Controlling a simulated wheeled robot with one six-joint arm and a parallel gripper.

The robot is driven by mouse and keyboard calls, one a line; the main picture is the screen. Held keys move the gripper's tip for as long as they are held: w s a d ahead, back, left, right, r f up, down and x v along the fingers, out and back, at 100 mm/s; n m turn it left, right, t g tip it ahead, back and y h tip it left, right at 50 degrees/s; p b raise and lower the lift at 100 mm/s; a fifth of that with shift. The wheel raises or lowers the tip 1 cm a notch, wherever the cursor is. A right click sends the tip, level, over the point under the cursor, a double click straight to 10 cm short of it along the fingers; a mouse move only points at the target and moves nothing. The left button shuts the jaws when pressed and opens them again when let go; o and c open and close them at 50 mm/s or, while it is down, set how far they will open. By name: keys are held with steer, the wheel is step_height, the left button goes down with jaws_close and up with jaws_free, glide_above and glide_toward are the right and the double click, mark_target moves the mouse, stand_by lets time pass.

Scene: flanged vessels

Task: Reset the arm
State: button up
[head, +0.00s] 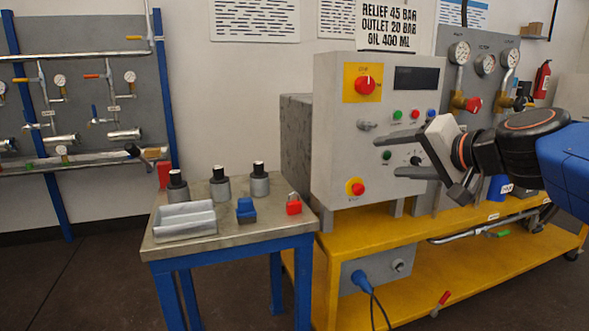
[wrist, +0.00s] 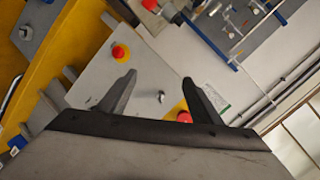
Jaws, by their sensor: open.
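My gripper (head: 384,151) is open and empty in the head view. It is held in the air in front of the grey control box (head: 330,130), on the right side of its panel. In the wrist view my gripper (wrist: 157,88) shows two dark fingers spread apart with nothing between them. The control box (wrist: 145,90) lies beyond the fingers, tilted in the picture. I cannot tell the exact gap to the panel.
A yellow bench (head: 470,216) carries the box. A small table (head: 230,237) at left holds a grey tray (head: 185,221), several dark-topped cylinders, a blue block (head: 246,210) and a red padlock (head: 293,205). Gauges and valves (head: 484,65) stand at right. Floor in front is clear.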

steer(key=s+d+f+n+g+h, duration=0.3)
steer(key=s+f, duration=0.7)
steer(key=f, duration=0.5)
steer(key=s+d+f+n+g+h, duration=0.3)
steer(key=s+f+g, duration=0.2)
steer(key=s+f, duration=0.5)
step_height(320, 180, down, 5)
steer(key=shift+s+d+r, duration=0.15)
steer(key=shift+s+d, duration=0.1)
steer(key=shift+s, duration=0.15)
